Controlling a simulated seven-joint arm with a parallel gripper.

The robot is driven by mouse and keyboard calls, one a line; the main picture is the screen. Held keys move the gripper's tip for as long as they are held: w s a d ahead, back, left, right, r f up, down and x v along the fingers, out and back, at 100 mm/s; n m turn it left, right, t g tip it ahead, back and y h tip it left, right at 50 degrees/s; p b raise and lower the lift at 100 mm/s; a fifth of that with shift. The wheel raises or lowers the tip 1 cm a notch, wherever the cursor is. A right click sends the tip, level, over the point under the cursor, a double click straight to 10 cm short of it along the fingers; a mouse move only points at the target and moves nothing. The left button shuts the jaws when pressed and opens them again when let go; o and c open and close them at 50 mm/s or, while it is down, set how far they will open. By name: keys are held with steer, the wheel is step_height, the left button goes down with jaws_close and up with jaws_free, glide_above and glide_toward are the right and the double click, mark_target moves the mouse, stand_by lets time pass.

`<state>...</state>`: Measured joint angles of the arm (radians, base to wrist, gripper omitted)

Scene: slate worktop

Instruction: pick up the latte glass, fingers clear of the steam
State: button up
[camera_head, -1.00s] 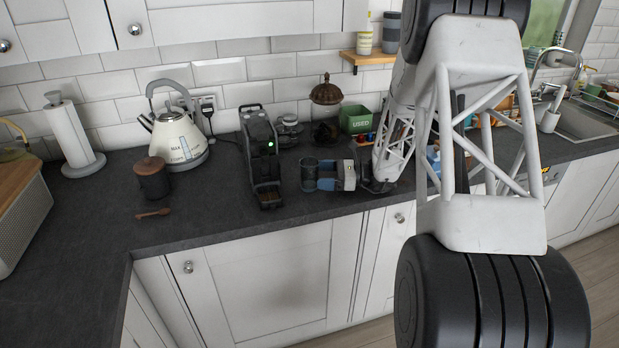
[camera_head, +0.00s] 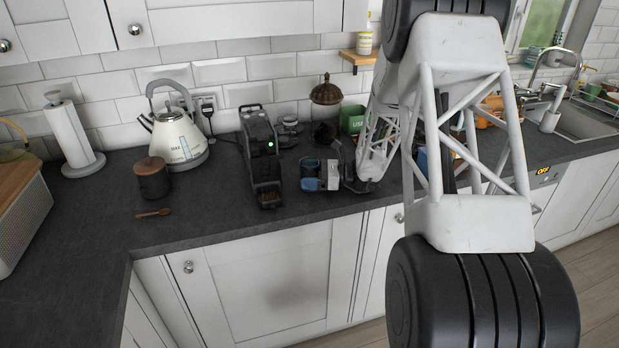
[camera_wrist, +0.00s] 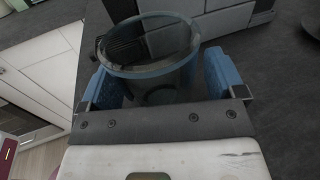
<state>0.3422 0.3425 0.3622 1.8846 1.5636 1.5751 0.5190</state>
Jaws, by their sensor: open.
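A clear, empty-looking glass (camera_wrist: 158,84) with a round open rim stands between my gripper's two blue finger pads in the wrist view. My gripper (camera_wrist: 160,76) is open, with one pad on each side of the glass. A narrow gap seems to show at the pads; I cannot tell if either touches. In the head view my gripper (camera_head: 309,174) is low over the worktop, right of the black coffee machine (camera_head: 262,150). The glass cannot be made out clearly there. No steam is visible.
A kettle (camera_head: 177,138), a lidded brown jar (camera_head: 152,180) and a wooden spoon (camera_head: 153,213) lie left of the machine. The worktop (camera_head: 95,225) is clear at front left.

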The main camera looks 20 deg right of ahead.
stand_by(0.3)
steer(key=c, duration=1.1)
steer(key=shift+r, duration=0.1)
steer(key=shift+r, duration=4.95)
